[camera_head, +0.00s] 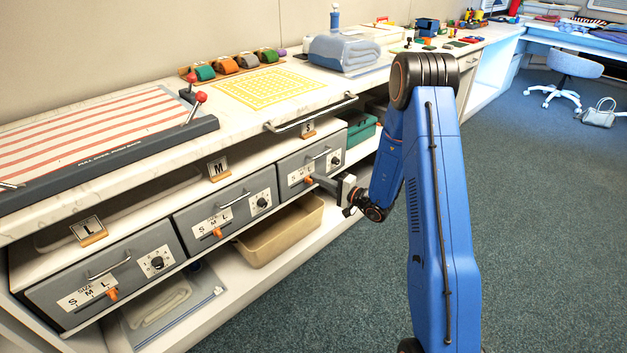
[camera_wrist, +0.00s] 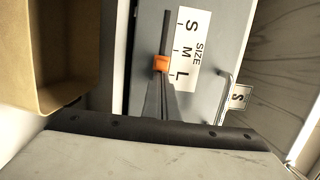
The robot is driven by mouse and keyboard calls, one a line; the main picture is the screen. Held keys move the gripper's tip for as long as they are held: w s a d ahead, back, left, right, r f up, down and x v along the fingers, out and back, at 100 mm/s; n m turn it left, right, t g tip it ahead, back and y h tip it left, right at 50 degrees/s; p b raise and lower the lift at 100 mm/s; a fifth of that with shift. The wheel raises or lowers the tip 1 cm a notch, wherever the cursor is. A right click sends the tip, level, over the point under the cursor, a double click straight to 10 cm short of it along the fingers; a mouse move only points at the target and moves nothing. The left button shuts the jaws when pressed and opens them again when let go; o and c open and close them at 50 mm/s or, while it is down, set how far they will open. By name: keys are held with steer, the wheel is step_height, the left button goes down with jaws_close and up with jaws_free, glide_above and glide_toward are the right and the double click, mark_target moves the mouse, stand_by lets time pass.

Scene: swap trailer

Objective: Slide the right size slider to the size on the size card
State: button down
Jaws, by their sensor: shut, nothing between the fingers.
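The right drawer unit (camera_head: 310,167) has a size plate marked S, M, L and an orange slider (camera_head: 308,181). In the wrist view the slider (camera_wrist: 161,64) sits in its slot near L, slightly toward M. The size card (camera_head: 308,128) above that drawer reads S; it also shows in the wrist view (camera_wrist: 240,96). My gripper (camera_head: 315,180) is at the right drawer front. Its fingers (camera_wrist: 164,82) are shut and empty, with their tips right at the slider on its L side. I cannot tell whether they touch it.
The middle drawer (camera_head: 226,209) has card M (camera_head: 219,170); the left drawer (camera_head: 105,284) has card L (camera_head: 88,231). A tan bin (camera_head: 280,236) stands on the shelf below. A handle (camera_wrist: 224,92) sticks out beside the size plate. Open carpet lies to the right.

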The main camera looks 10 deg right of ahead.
mark_target(301, 181)
steer(key=shift+s+a+r, duration=0.1)
steer(key=shift+s+a, duration=0.05)
steer(key=shift+a, duration=0.45)
steer(key=shift+s+a, duration=0.15)
steer(key=shift+a, duration=0.4)
steer(key=shift+s+a, duration=0.15)
steer(key=shift+a, duration=0.15)
steer(key=shift+s+a, duration=0.35)
steer(key=shift+a, duration=0.25)
steer(key=shift+s+a, duration=0.2)
steer(key=shift+a, duration=0.1)
steer(key=shift+s+a, duration=0.35)
steer(key=shift+a, duration=0.3)
steer(key=shift+w+d, duration=0.1)
steer(key=shift+d, duration=0.05)
steer(key=shift+w+d, duration=0.2)
steer(key=shift+d, duration=0.15)
